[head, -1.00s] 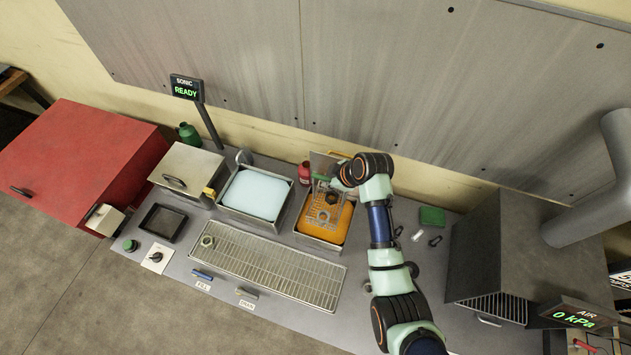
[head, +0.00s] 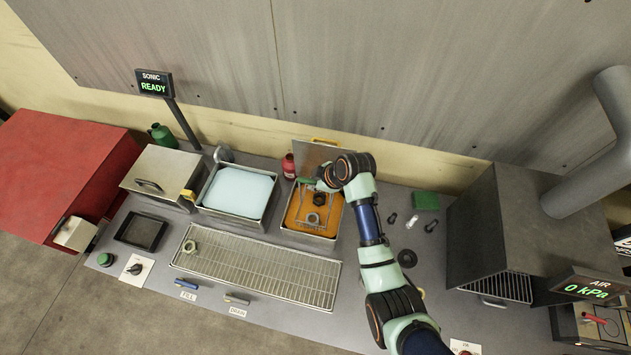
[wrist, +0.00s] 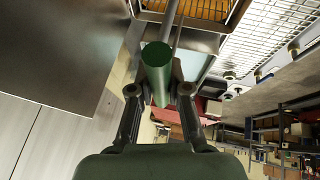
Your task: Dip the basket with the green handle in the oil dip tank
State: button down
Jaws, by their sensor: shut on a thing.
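The oil dip tank (head: 290,225) is a steel tank of orange-amber oil in the middle of the bench. The wire basket (head: 303,208) is inside its outline, with a dark nut (head: 320,197) and a paler ring-shaped part (head: 313,219) showing in it. How deep the basket sits in the oil is hard to tell. My gripper (head: 316,183) is over the tank's back part, shut on the basket's green handle (head: 306,181). In the wrist view the handle (wrist: 157,62) is between both fingers, and orange shows through a wire grid beyond it.
A pale-blue bath (head: 240,188) is left of the oil tank, and a wire drain rack (head: 260,265) is in front. A red bottle (head: 289,166) and a raised lid stand behind. A dark hooded box (head: 490,230) is at right. A nut lies on the rack's left end.

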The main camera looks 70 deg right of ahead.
notch_tip(320, 180, down, 8)
jog(key=b, duration=0.5)
dwell(3.5)
notch_tip(320, 180, up, 16)
jog(key=p, duration=1.4)
jog(key=shift+r+p, duration=0.15)
jog(key=shift+p, duration=0.15)
dwell(1.2)
